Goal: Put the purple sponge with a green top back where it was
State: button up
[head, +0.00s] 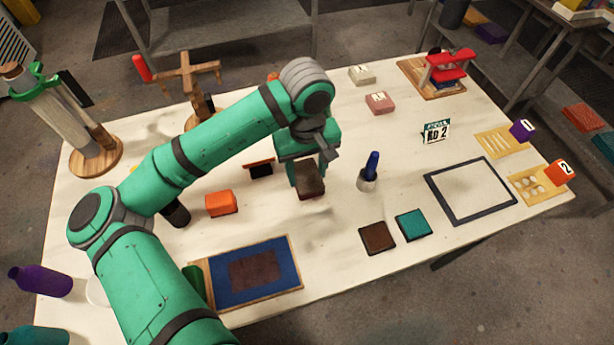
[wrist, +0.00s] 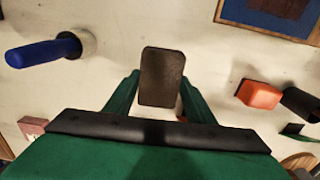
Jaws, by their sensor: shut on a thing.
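My gripper (head: 310,172) is shut on a dark brown block (head: 311,182), held upright just above or at the tabletop near the middle; I cannot tell if it touches. In the wrist view the block's brown face (wrist: 161,78) shows between the green fingers of my gripper (wrist: 160,92). I cannot make out a purple sponge with a green top in either view. A brown square pad (head: 377,237) and a teal square pad (head: 413,224) lie side by side near the front edge.
A cup with a blue-handled tool (head: 370,172) stands just right of my gripper. An orange block (head: 221,203) and a blue framed panel (head: 262,270) lie to the left. A dark empty frame (head: 470,190) lies right. Bare table lies in front of the block.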

aim_at(307, 174)
jog(key=shift+w+f, duration=0.15)
jog(key=shift+f, duration=0.8)
jog(key=shift+w+f, duration=0.15)
jog(key=shift+f, duration=0.8)
jog(key=o, duration=0.9)
jog(key=shift+f, duration=0.15)
notch_tip(307, 174, up, 12)
jog(key=shift+r, duration=0.2)
